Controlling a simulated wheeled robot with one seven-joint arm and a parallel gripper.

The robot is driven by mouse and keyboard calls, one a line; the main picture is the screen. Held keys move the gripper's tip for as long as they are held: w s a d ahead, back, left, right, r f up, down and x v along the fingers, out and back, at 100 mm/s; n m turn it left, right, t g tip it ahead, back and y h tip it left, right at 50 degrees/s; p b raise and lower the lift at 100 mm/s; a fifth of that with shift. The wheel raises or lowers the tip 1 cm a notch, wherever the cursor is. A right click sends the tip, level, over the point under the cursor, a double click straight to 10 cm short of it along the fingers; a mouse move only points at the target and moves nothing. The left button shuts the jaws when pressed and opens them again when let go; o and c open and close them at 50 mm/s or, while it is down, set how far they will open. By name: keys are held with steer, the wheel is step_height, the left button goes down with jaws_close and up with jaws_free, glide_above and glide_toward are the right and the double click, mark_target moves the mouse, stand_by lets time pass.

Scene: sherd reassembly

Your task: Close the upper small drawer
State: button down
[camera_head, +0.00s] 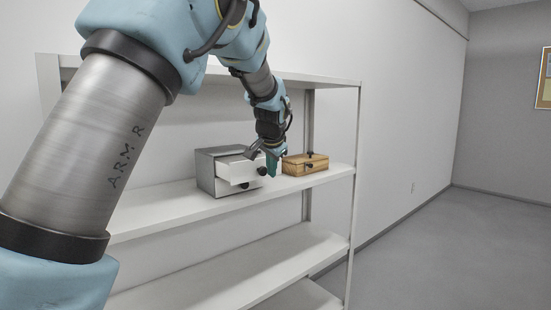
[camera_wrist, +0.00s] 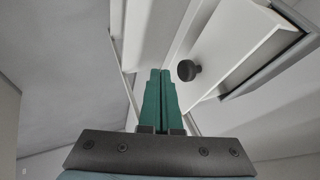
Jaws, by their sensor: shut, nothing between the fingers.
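A small grey cabinet (camera_head: 204,172) with white drawers and dark round knobs stands on the shelf. Its upper drawer (camera_head: 238,170) sticks out toward the front, and the lower drawer front (camera_head: 225,188) is set further back below it. My gripper (camera_head: 272,167) is at the right, beside the front of the upper drawer. In the wrist view my gripper's green fingers (camera_wrist: 161,73) are together and empty. A white drawer front (camera_wrist: 235,42) with a dark knob (camera_wrist: 188,70) is just right of the fingertips. I cannot tell whether they touch.
A wooden box with dark knobs (camera_head: 298,168) stands on the same shelf close to the right of my gripper. The white shelf board (camera_head: 165,214) is bare at the left front. A shelf post (camera_head: 353,200) rises at the right, with open floor (camera_head: 450,240) beyond.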

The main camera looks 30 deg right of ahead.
steer(key=shift+w+a, duration=0.2)
steer(key=shift+w, duration=0.8)
steer(key=w+p, duration=0.1)
steer(key=w, duration=0.2)
steer(key=w+a+p, duration=0.1)
steer(key=w, duration=0.3)
steer(key=w+a+p, duration=0.1)
steer(key=w, duration=0.2)
steer(key=shift+w+r+p, duration=0.1)
steer(key=shift+w+p, duration=0.25)
steer(key=shift+w, duration=0.05)
steer(key=shift+w+a, duration=0.15)
steer(key=shift+w, duration=0.1)
